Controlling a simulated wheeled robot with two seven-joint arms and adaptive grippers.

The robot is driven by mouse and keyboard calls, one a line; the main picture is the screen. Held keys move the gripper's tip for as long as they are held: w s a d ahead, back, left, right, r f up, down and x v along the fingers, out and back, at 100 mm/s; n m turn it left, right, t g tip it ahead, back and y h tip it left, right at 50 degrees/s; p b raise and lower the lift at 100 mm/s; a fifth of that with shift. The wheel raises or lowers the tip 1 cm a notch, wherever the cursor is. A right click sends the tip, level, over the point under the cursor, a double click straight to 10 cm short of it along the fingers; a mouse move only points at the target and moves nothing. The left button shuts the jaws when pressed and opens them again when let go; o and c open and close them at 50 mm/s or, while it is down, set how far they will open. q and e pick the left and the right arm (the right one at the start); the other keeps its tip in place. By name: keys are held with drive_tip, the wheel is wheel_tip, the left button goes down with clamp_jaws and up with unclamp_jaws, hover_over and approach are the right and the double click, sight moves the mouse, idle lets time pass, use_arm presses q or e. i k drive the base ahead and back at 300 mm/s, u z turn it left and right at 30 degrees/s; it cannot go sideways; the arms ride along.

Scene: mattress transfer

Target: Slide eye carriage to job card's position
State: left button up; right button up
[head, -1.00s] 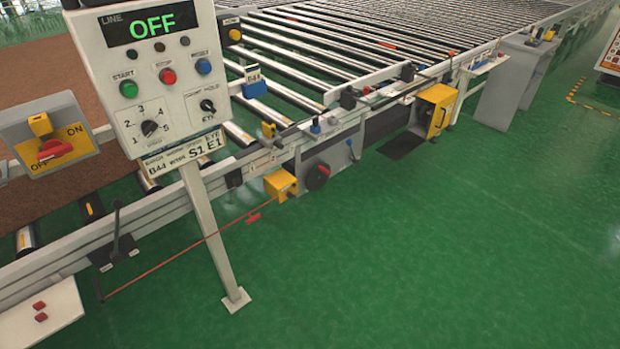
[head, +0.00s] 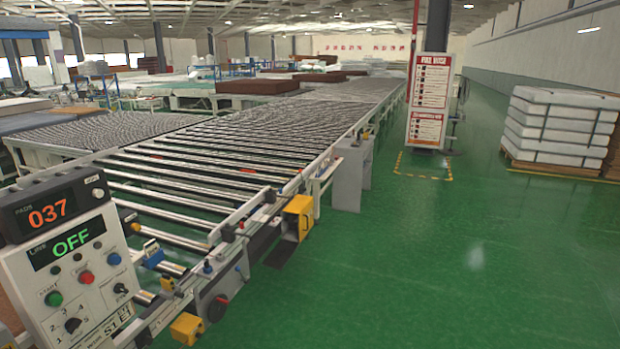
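The job card (head: 118,318) is on the lower part of the control panel (head: 70,270) at the lower left. It is tilted and partly cut off by the frame's bottom edge; "S1 E1" is partly readable. Small fittings sit on the near side rail of the roller conveyor, among them a yellow piece (head: 168,285) and a blue piece with a white label (head: 152,254). I cannot tell which fitting is the eye carriage. Neither of my grippers is in view.
The panel displays read 037 and OFF. The roller conveyor (head: 205,165) runs away to the back. Yellow boxes (head: 298,218) and (head: 187,328) stick out from its side. A sign board (head: 428,100) and stacked white mattresses (head: 560,125) stand beyond. The green floor (head: 440,270) at right is clear.

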sight(168, 294)
drive_tip(key=u, duration=0.7)
drive_tip(key=i, duration=1.55)
drive_tip(key=z, duration=0.55)
